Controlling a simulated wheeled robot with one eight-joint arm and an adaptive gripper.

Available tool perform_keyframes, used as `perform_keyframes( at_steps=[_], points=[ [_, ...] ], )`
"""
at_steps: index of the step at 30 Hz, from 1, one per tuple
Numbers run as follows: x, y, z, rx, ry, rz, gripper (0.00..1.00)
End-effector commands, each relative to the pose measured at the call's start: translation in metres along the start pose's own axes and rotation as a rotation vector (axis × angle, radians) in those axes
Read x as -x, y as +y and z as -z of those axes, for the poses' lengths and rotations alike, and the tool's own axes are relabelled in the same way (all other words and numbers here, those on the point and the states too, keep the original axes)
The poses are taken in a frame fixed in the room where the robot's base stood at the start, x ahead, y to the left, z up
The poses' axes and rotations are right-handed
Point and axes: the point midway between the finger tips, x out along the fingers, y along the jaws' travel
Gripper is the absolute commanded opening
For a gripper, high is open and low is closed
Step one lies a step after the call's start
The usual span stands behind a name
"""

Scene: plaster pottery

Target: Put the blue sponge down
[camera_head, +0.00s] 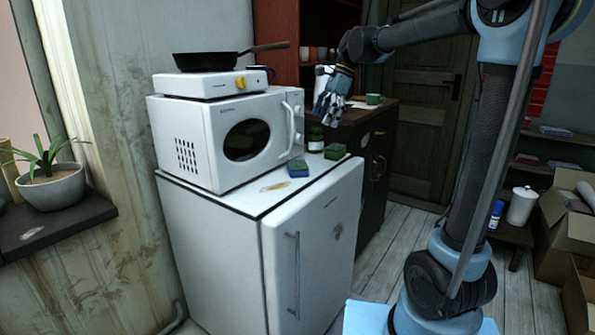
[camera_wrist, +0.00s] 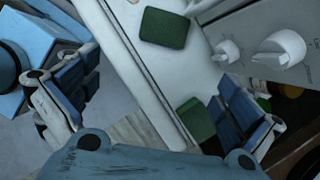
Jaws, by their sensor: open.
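The blue sponge (camera_head: 298,169) lies on the white fridge top (camera_head: 262,201), in front of the microwave; its side is blue and its upper face green. A green sponge (camera_head: 335,151) lies farther back, near the fridge's right edge. In the wrist view, two green-topped pads show, one at the top (camera_wrist: 165,27) and one beside the right finger (camera_wrist: 196,118); no blue side shows there. My gripper (camera_head: 333,103) is open and empty, above the far end of the fridge and clear of both sponges. Its spread fingers show in the wrist view (camera_wrist: 155,80).
A white microwave (camera_head: 219,142) carries a hot plate (camera_head: 210,85) and a black pan (camera_head: 207,61). A dark jar (camera_head: 315,137) stands close behind the sponges. A brown cabinet (camera_head: 376,125) stands beyond the fridge. The fridge top's front strip is mostly clear, with a pale stain.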

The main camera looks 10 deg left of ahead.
Motion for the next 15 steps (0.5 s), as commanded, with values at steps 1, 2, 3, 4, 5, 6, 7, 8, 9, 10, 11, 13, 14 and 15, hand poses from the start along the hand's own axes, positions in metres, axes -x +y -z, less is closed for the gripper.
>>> perform_keyframes(
  at_steps=[1, 2, 3, 4, 5, 6, 7, 8, 9, 10, 11, 13, 14, 15],
  points=[
    [-0.001, -0.005, -0.006, -0.013, -0.005, -0.005, 1.0],
    [-0.001, -0.007, -0.008, -0.021, -0.007, -0.007, 1.0],
    [-0.002, -0.009, -0.01, -0.03, -0.01, -0.009, 1.0],
    [-0.003, -0.01, -0.011, -0.034, -0.011, -0.01, 1.0],
    [-0.005, -0.011, -0.012, -0.037, -0.012, -0.011, 1.0],
    [-0.009, -0.011, -0.012, -0.039, -0.013, -0.012, 1.0],
    [-0.013, -0.011, -0.013, -0.04, -0.013, -0.012, 1.0],
    [-0.017, -0.011, -0.013, -0.04, -0.013, -0.012, 1.0],
    [-0.024, -0.011, -0.013, -0.04, -0.013, -0.012, 1.0],
    [-0.029, -0.011, -0.013, -0.039, -0.013, -0.012, 1.0],
    [-0.034, -0.011, -0.013, -0.038, -0.013, -0.012, 1.0],
    [-0.047, -0.011, -0.013, -0.038, -0.012, -0.011, 1.0],
    [-0.052, -0.01, -0.013, -0.038, -0.012, -0.011, 1.0],
    [-0.059, -0.01, -0.013, -0.038, -0.012, -0.011, 1.0]
  ],
)
